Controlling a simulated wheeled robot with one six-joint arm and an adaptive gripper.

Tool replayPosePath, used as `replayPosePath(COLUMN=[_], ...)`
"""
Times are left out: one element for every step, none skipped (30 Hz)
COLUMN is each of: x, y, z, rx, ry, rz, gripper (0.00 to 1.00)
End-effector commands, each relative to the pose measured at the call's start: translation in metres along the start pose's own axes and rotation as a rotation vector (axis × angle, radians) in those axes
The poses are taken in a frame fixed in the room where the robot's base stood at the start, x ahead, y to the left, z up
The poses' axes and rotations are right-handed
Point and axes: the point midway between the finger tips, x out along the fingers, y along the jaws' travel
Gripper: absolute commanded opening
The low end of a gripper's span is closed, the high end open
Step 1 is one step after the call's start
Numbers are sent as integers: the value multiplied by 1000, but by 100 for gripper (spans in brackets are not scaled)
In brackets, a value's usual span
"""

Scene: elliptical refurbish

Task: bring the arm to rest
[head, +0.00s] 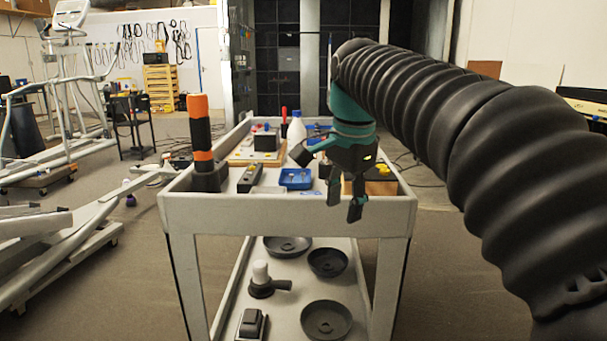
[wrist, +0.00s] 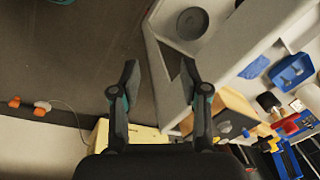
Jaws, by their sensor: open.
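My gripper (head: 331,182) hangs from my black ribbed arm over the right front part of the grey cart (head: 290,217). It is dark with teal parts, and its fingers point down and to the left. In the wrist view the two fingers of my gripper (wrist: 159,80) are spread, with nothing between them. The edge of the cart (wrist: 158,62) shows beyond them, with floor to the left.
The cart top holds a black and orange roll (head: 201,135), a blue tray (head: 296,179), a white bottle (head: 296,130) and tools. Its lower shelf holds dark round dishes (head: 326,320) and a sander-like tool (head: 264,284). Exercise machines (head: 75,75) stand left. Floor shows around the cart.

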Motion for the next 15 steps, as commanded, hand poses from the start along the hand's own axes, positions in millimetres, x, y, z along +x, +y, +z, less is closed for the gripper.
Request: replayPosePath(x=[2,5,9,13,17,22,27,32,38,44,50,58,65,72,81], y=[18,28,40,50,59,72,81,91,104,113,123,136,146,155,168], z=[1,1,2,3,4,5,7,8,10,12,14,17,20,22,26], rx=[-52,-90,-140,-177,-215,-265,-303,-340,-390,-428,-465,-514,-553,-590,-639], ry=[11,18,28,37,46,59,69,80,95,107,118,135,148,162,180], rz=[-17,-27,-41,-50,-59,-70,-79,-87,-96,-102,-107,-115,-119,-123,-127], gripper=[45,45,45,45,45,45,45,45,45,45,45,45,45,45,45])
